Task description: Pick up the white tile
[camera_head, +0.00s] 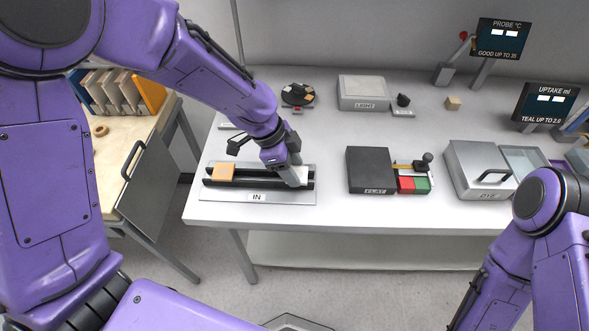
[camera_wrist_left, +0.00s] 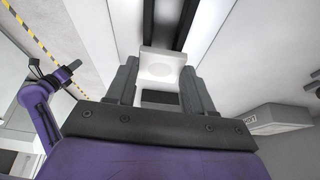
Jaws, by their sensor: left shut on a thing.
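In the head view the left gripper (camera_head: 294,174) reaches down at the right end of the black rails of the IN rack (camera_head: 214,190). The white tile (camera_head: 301,175) shows partly there beside the fingers. The gripper is shut on it. I cannot tell whether the tile still touches the rails. An orange-tan tile (camera_head: 220,173) sits at the left end of the rails. My right gripper is out of view.
A dark FLAT box (camera_head: 369,167) stands right of the rack, beside red and green pads (camera_head: 413,184). A grey LIGHT box (camera_head: 363,91) is behind. A wooden side table (camera_head: 98,153) holds upright boards. Bare tabletop lies between rack and FLAT box.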

